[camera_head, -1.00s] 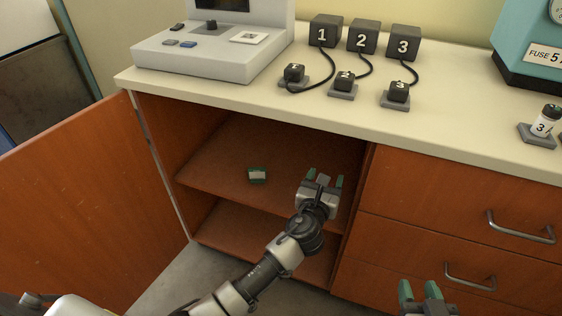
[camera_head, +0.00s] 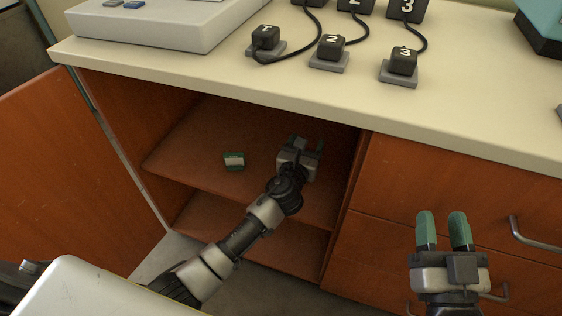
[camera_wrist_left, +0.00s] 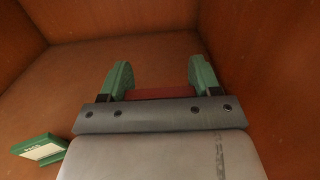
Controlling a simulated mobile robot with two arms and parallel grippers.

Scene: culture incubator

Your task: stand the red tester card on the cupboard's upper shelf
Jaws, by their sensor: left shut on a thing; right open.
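The red tester card (camera_wrist_left: 160,93) is between the green fingertips of my left gripper (camera_wrist_left: 160,80), which is shut on it. Only a red strip of the card shows in the left wrist view. In the head view the card is hidden behind my left gripper (camera_head: 305,146), which is inside the open cupboard over the right part of the upper shelf (camera_head: 195,135). I cannot tell whether the card touches the shelf. My right gripper (camera_head: 444,232) is open and empty in front of the drawers.
The cupboard door (camera_head: 60,175) is swung open to the left. The counter (camera_head: 300,85) overhangs the opening.

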